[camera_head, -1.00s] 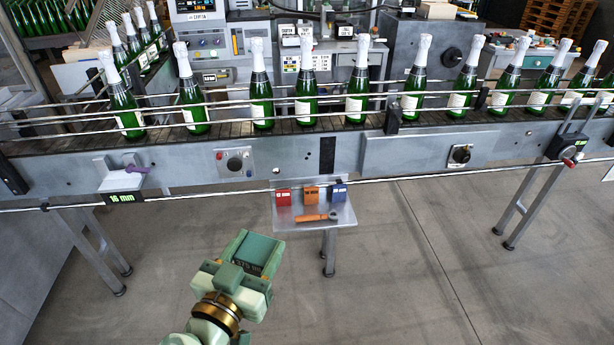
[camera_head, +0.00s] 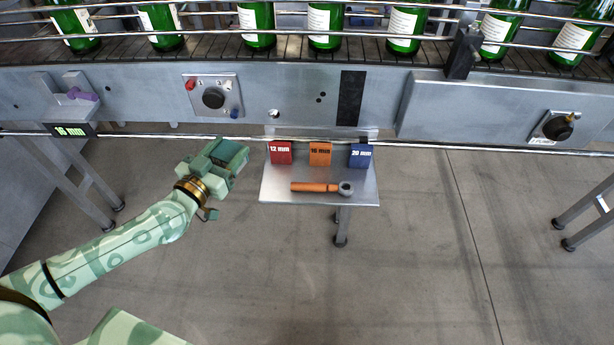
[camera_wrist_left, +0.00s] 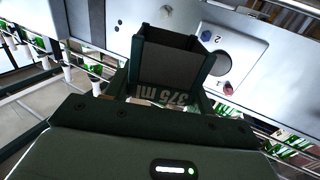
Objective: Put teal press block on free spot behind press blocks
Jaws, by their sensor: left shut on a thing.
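The teal press block (camera_head: 230,153) is a dark, box-like block. It is held in my left gripper (camera_head: 212,163), in the air just left of the small shelf and in front of the conveyor. In the left wrist view the block (camera_wrist_left: 170,65) shows a hollow-looking end and a "375 ml" label, between the fingers of the left gripper (camera_wrist_left: 160,92). My right gripper is not in view.
A guide rail (camera_head: 200,135) runs along the conveyor front (camera_head: 140,98). Green bottles (camera_head: 325,25) stand on the conveyor. The floor is clear.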

